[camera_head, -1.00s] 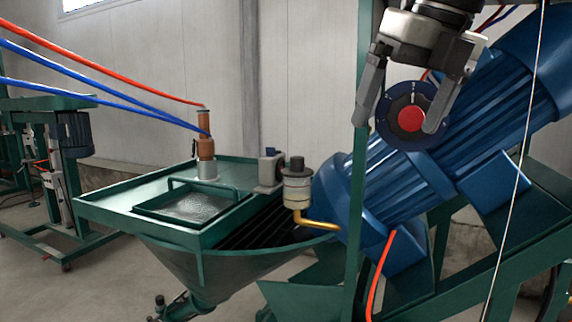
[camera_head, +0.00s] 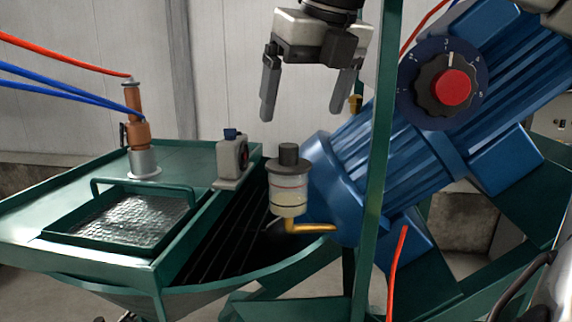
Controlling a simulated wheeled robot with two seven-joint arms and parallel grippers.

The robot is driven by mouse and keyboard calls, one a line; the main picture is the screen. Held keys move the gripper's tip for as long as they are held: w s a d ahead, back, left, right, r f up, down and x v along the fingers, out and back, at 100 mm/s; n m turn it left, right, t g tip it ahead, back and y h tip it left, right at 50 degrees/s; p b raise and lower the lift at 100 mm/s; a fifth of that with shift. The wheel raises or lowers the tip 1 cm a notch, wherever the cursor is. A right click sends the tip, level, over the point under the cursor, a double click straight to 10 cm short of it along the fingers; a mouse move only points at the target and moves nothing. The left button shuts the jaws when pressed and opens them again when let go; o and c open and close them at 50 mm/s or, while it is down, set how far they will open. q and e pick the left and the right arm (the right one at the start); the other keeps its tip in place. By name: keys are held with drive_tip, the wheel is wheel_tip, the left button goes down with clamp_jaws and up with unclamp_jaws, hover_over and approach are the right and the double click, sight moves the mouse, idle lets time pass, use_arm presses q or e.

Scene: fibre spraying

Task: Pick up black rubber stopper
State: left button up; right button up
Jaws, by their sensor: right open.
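The black rubber stopper (camera_head: 289,152) sits upright on top of a small translucent cup (camera_head: 288,190) with a brass elbow pipe at its base. My right gripper (camera_head: 303,112) hangs from above with its two grey fingers pointing down. It is open and empty. In the picture it is just above the stopper and slightly to its right, with a visible gap and no contact. My left gripper is not in view.
A green hopper (camera_head: 190,250) with a gridded mouth lies below the cup. A green post (camera_head: 378,160) and a large blue motor (camera_head: 400,150) with a red-centred dial (camera_head: 452,87) stand to the right. A small grey block (camera_head: 231,158) is left of the cup.

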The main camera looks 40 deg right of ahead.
sight(291, 146)
drive_tip(key=x, duration=0.4)
drive_tip(key=shift+w+f, duration=0.2)
drive_tip(key=x, duration=0.5)
drive_tip(key=shift+w+d+r, duration=0.1)
drive_tip(key=shift+w, duration=0.3)
drive_tip(key=c, duration=1.1)
